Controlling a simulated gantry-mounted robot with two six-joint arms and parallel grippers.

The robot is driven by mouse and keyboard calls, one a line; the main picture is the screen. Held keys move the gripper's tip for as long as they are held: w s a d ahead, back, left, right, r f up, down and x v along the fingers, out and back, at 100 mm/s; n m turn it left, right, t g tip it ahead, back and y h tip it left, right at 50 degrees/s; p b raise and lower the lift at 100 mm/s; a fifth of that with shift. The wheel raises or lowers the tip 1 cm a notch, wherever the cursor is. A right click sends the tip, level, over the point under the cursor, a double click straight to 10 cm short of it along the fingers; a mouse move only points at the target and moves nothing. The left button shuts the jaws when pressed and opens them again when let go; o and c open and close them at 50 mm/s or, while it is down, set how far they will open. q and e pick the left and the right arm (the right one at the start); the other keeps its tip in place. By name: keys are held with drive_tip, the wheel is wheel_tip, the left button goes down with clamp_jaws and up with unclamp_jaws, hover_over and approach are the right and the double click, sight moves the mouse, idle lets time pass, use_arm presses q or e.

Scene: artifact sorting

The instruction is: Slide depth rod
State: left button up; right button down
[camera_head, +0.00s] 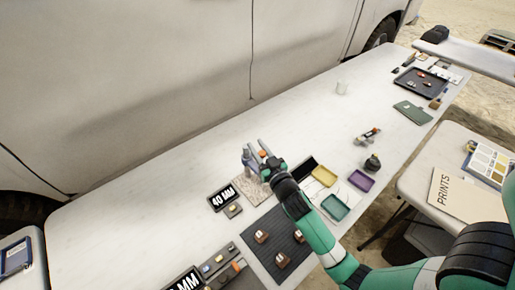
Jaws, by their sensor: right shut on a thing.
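My right gripper (259,158) is at the middle of the long white table, on the teal and black arm that comes in from the lower right. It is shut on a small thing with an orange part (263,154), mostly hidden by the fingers. I cannot tell whether this is the depth rod. A speckled flat piece (252,190) lies just below and left of the gripper. A black "40 MM" sign (223,197) stands left of it, with a small block on a dark base (233,210) beside it. My left gripper is not in view.
Yellow (324,176), purple (361,180) and teal (335,207) trays lie right of my wrist. A dark mat (262,222) with brown blocks is below. A dark round pot (373,162) stands farther right. The table's left part is clear; a white vehicle stands behind.

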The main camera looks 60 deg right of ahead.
drive_tip(key=shift+r, duration=0.35)
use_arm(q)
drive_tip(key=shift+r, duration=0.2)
use_arm(e)
drive_tip(key=c, duration=0.6)
unclamp_jaws()
use_arm(q)
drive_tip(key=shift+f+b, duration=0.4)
drive_tip(key=shift+b, duration=0.15)
use_arm(e)
drive_tip(key=v, duration=1.1)
drive_tip(key=shift+s, duration=0.3)
drive_tip(key=shift+a, duration=0.15)
